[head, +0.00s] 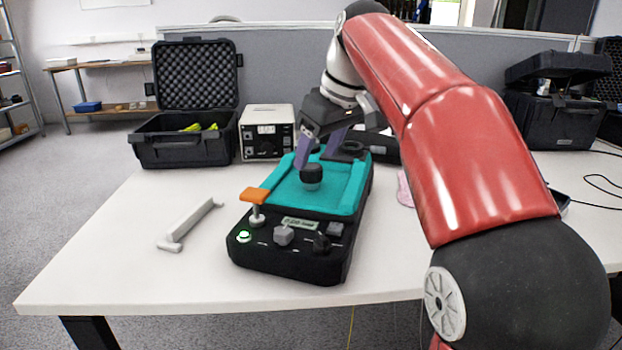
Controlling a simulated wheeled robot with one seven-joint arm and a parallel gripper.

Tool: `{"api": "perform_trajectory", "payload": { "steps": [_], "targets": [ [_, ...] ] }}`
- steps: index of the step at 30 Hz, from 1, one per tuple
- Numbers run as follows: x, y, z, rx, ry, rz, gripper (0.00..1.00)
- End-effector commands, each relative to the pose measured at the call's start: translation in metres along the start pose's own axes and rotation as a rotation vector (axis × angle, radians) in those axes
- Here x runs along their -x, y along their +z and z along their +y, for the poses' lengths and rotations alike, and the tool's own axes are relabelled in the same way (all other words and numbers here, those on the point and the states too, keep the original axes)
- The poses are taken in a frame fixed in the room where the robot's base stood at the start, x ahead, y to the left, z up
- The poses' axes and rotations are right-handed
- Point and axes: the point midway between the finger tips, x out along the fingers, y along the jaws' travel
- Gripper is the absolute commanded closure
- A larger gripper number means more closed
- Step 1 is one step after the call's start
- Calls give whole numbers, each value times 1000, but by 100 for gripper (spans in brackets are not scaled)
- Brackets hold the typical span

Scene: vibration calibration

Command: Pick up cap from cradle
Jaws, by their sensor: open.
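A small dark round object (311,175), which looks like the cap, stands within the teal-topped part of a black device (290,255) on the white table. The teal part (337,202) has a raised rim; I cannot tell for certain which part is the cradle. My gripper (320,152) is above the teal area, tilted downward, its two purplish fingers apart. The fingers are just above and behind the dark object, and nothing shows between them. I cannot tell whether a finger touches it.
The device's front has an orange lever (258,196), knobs and a green-lit button (243,236). A grey handle-like tool (190,225) lies left of it. An open black case (185,135) and a beige instrument (266,132) stand behind. The table's front left is clear.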

Motion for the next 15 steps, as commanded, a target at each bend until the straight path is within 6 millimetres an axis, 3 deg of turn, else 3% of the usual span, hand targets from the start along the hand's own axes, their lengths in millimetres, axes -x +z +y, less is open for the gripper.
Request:
{"api": "perform_trajectory", "payload": {
  "steps": [9,15],
  "targets": [
    [-46,0,6,-1,0,-1,36],
    [-51,-1,6,-1,1,-1,36]
  ]
}}
